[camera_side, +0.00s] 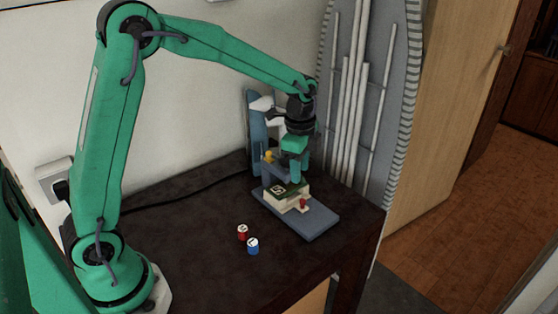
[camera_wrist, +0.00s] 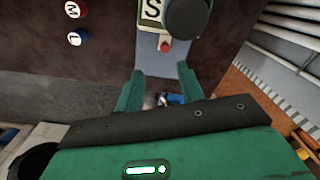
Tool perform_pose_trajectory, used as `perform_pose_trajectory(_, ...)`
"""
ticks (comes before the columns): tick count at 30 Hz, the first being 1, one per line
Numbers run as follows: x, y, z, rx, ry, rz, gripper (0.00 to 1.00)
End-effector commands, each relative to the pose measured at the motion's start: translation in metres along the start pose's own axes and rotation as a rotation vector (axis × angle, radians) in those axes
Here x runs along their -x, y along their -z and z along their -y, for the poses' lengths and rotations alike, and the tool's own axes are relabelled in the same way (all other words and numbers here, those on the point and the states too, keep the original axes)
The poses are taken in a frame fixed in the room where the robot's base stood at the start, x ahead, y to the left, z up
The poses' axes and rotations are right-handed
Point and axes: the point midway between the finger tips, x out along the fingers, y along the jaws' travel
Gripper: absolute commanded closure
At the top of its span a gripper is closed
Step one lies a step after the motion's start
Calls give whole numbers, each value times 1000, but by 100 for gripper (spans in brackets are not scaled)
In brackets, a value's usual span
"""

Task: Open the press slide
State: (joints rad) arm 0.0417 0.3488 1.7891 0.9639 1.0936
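The press stands on the dark table, with a blue-grey base plate (camera_side: 318,222) and a blue-grey upright (camera_side: 257,125). Its cream slide (camera_side: 273,196) carries a green plate marked "S" and has a small red knob (camera_side: 303,204) on its front. In the wrist view the slide's letter plate (camera_wrist: 151,10) is at the top edge, with the red knob (camera_wrist: 165,46) below it. My gripper (camera_side: 296,180) points down over the slide, close to the knob. In the wrist view its fingers (camera_wrist: 160,69) are apart with nothing held, and the knob lies just beyond their tips. A dark round part (camera_wrist: 187,18) hides some of the slide.
A red cylinder (camera_side: 242,232) and a blue cylinder (camera_side: 253,246), both white-topped, stand on the table (camera_side: 205,262) in front of the press. A grey ironing board (camera_side: 365,100) leans behind the table's right side. The table's front left is clear.

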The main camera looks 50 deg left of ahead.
Motion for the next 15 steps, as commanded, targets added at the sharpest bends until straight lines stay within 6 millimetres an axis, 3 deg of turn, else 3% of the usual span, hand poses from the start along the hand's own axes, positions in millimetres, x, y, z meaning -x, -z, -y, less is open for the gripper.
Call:
perform_pose_trajectory(6,-23,7,11,-87,-32,15,62)
perform_pose_trajectory(15,-27,8,12,-102,-37,17,62)
